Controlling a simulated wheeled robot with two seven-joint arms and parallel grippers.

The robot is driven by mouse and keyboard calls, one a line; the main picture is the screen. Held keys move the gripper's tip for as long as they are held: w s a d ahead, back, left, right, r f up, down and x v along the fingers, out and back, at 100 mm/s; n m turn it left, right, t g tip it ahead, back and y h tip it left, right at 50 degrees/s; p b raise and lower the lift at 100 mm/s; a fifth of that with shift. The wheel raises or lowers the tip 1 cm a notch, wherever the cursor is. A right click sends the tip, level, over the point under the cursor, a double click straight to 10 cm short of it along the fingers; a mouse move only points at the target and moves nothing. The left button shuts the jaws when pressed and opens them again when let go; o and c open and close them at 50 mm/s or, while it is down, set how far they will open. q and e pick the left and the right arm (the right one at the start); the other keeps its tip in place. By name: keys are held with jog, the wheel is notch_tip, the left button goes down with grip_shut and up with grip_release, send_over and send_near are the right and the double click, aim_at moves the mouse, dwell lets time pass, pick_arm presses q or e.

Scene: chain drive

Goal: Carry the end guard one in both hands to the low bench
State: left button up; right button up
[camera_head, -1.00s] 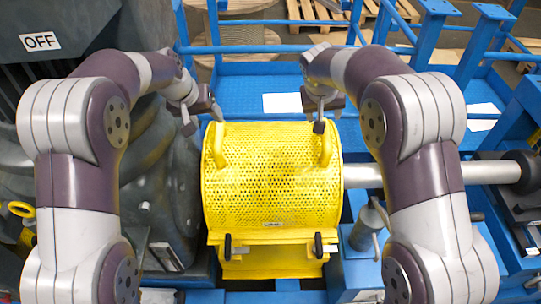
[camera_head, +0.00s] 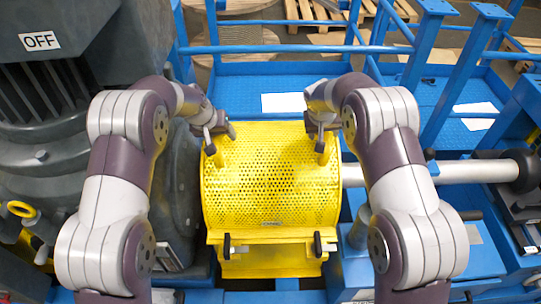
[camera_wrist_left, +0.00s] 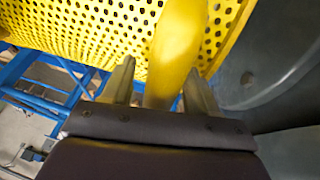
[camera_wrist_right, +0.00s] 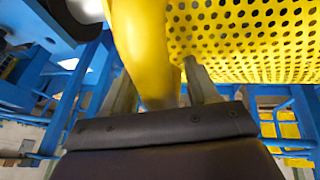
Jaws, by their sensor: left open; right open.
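The yellow perforated end guard (camera_head: 270,185) sits over the shaft in the middle of the head view. It has a yellow handle near each top corner. My left gripper (camera_head: 214,138) is open at the left handle; in the left wrist view its fingers stand on either side of that handle (camera_wrist_left: 175,50). My right gripper (camera_head: 321,134) is open at the right handle; in the right wrist view its fingers stand on either side of that handle (camera_wrist_right: 142,50). Two black latches (camera_head: 227,246) show at the guard's front lower edge. I cannot make out the low bench for certain.
A grey motor (camera_head: 50,130) marked OFF stands at the left. A pale shaft (camera_head: 430,173) runs right from the guard. Blue railings (camera_head: 300,48) and a blue deck (camera_head: 260,85) lie behind. Wooden pallets (camera_head: 310,12) are on the floor beyond.

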pick_arm(q)
grip_shut()
pick_arm(e)
grip_shut()
pick_arm(q)
jog(key=shift+r, duration=0.1)
pick_arm(e)
jog(key=shift+r, duration=0.1)
dwell(0.8)
